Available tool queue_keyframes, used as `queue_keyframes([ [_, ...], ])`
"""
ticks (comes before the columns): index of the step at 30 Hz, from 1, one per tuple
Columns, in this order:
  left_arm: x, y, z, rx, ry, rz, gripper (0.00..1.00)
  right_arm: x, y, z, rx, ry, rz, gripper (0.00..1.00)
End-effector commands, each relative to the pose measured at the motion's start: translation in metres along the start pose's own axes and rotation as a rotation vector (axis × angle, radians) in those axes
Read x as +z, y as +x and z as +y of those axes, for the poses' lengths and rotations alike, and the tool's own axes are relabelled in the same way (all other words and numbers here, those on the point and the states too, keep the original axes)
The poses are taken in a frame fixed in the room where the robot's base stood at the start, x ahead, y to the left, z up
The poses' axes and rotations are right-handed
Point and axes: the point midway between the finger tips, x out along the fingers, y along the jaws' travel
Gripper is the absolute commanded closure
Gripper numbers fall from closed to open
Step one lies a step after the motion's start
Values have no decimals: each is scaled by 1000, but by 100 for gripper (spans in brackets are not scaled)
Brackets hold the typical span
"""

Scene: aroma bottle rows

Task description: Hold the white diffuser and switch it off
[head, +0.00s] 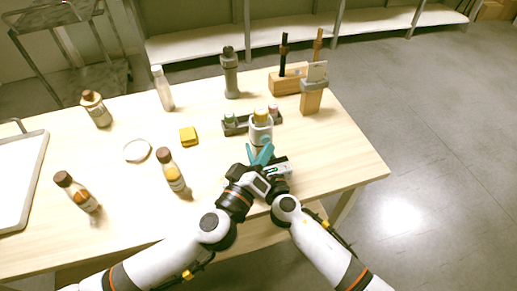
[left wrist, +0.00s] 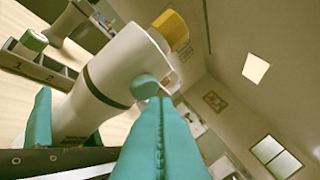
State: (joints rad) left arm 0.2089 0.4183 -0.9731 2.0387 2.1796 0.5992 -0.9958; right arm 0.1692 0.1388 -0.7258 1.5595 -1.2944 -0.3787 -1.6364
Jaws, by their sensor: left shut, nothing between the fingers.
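The white diffuser (head: 260,134) has a yellow top and stands near the table's right front, in front of a small dark rack. It looms large in the left wrist view (left wrist: 118,72), its yellow top up and right, with a dark band around its body. My left gripper (head: 264,152) is shut and empty, its teal fingers (left wrist: 160,135) close to the diffuser's side, overlapping it. I cannot tell whether they touch. My right gripper (head: 275,166) is low at the diffuser, partly hidden; its teal fingers appear around the lower body.
The dark rack (head: 234,127) holds small capped items. A grey bottle (head: 230,75) and wooden holders (head: 313,95) stand behind. The table's front edge lies under my arms.

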Motion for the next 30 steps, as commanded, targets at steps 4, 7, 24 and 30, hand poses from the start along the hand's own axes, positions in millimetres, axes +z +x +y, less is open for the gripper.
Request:
queue_keyframes([
  [4, -7, -9, -6, 0, -1, 2, 100, 1, 0, 0, 0, 0, -1, 89],
  [7, -12, -16, -12, 0, -2, 2, 100, 1, 0, 0, 0, 0, -1, 89],
  [24, -30, -41, -30, 0, -1, 1, 100, 1, 0, 0, 0, 0, -1, 89],
  [30, -30, -41, -30, 0, -1, 1, 100, 1, 0, 0, 0, 0, -1, 89],
])
